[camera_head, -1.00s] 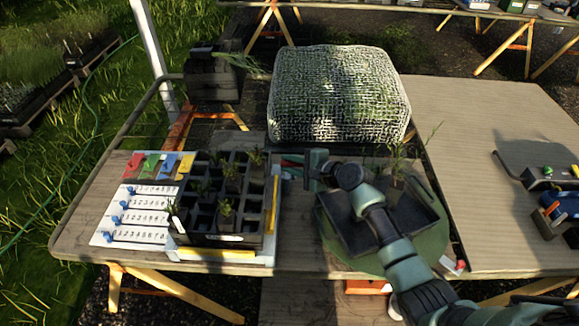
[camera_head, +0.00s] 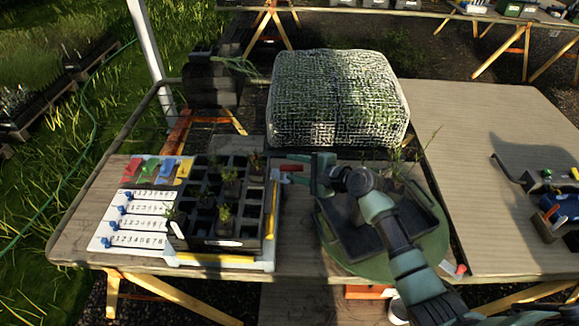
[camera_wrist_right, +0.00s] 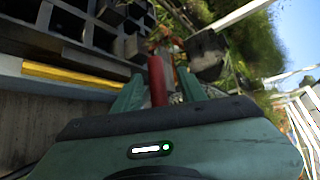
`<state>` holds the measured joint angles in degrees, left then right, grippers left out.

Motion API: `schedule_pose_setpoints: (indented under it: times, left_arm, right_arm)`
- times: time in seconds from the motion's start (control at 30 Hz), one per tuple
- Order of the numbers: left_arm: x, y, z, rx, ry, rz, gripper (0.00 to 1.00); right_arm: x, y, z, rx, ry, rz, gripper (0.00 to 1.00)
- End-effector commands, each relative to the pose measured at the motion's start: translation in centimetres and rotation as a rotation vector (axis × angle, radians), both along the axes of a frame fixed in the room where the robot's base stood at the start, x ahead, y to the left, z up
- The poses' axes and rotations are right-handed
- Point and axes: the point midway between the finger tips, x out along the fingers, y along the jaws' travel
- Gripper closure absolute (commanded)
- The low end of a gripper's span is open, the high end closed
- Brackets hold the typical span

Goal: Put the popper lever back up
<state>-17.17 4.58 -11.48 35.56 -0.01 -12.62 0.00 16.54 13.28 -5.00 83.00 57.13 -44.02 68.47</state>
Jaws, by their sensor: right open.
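The popper lever shows as a red handle (camera_head: 291,168) at the right side of the popper frame (camera_head: 268,215), near its back corner. It points to the right, toward my gripper. A black cell tray (camera_head: 222,243) with several seedlings sits on the frame. My right gripper (camera_head: 314,174) is open, just right of the handle's end. In the right wrist view the red handle (camera_wrist_right: 157,80) shows between the two green fingers (camera_wrist_right: 160,90), which are not closed on it. Whether a finger touches it cannot be told. My left gripper is not in view.
A white numbered board (camera_head: 137,222) with blue knobs lies left of the tray, with coloured tags (camera_head: 160,169) behind it. A dark tray (camera_head: 353,243) on a round green base (camera_head: 434,250) stands under my right arm. A mesh-covered block (camera_head: 338,100) stands behind.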

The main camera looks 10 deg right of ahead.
Motion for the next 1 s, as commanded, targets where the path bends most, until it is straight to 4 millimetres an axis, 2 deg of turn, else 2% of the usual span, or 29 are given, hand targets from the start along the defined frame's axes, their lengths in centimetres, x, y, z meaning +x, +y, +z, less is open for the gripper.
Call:
schedule_pose_setpoints:
  times: [0.13, 0.33, 0.87, 0.97, 1.0]
  left_arm:
    - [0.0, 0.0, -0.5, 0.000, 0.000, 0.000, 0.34]
    - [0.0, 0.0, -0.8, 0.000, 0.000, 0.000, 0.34]
    - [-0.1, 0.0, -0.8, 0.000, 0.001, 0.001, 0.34]
    - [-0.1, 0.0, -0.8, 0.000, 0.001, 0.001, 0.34]
    - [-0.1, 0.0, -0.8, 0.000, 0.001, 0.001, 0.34]
  right_arm:
    - [-2.0, -1.5, 0.9, -0.002, -0.002, -0.001, 0.59]
    - [-3.5, -2.6, 1.8, -0.001, -0.002, -0.002, 0.59]
    - [-3.7, -2.7, 1.9, -0.002, 0.000, 0.000, 0.59]
    - [-4.8, -2.1, 1.1, -0.052, -0.002, 0.030, 0.59]
    - [-5.8, -1.7, 0.4, -0.099, -0.005, 0.059, 0.59]
